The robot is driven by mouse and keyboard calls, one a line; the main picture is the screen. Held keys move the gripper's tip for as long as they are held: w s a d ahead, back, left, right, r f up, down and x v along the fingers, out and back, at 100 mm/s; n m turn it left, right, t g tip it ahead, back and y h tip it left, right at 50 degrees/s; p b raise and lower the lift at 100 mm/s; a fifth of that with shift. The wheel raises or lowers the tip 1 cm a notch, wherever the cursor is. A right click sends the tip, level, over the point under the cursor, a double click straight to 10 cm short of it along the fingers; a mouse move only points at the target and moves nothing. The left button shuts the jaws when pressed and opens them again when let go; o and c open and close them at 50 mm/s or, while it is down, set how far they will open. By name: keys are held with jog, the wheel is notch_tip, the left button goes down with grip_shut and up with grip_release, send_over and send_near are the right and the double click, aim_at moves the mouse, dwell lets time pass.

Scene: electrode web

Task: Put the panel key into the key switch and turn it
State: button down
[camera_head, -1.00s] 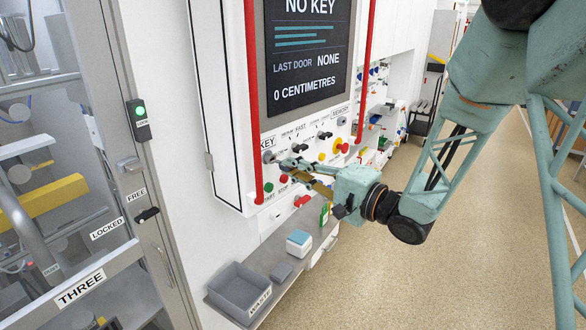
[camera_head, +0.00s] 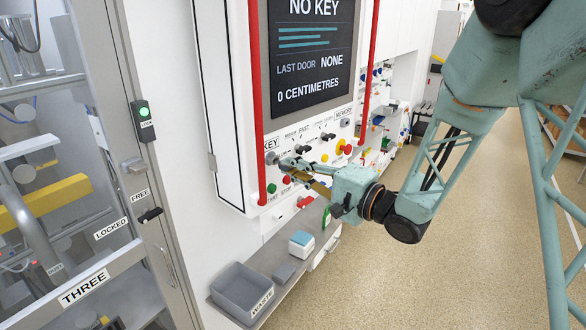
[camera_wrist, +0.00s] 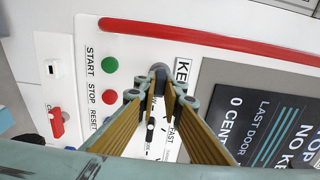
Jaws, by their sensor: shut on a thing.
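The key switch is a round grey fitting by the KEY label on the white control panel (camera_head: 240,90). In the head view the key switch (camera_head: 271,158) is just left of my fingertips; in the wrist view it (camera_wrist: 158,70) lies straight ahead between them. My gripper (camera_head: 288,166) reaches the panel from the right, its fingertips close to the switch. In the wrist view my gripper (camera_wrist: 161,98) is shut on the panel key, which is mostly hidden between the fingers. I cannot tell whether the key touches the switch. The screen (camera_head: 310,50) reads NO KEY.
Green START (camera_wrist: 110,65), red STOP and RESET buttons sit beside the switch. Red rails (camera_head: 253,100) run up the panel's sides. Below, a shelf holds a grey WASTE bin (camera_head: 242,290) and a blue-white box (camera_head: 301,243). Door THREE (camera_head: 85,285) stands left. Open floor lies right.

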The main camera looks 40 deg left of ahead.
jog(key=shift+a, duration=0.85)
jog(key=c, duration=2.7)
grip_release()
jog(key=shift+s+d, duration=0.15)
jog(key=shift+d, duration=2.85)
jog(key=shift+s+d, duration=0.15)
jog(key=shift+d, duration=2.8)
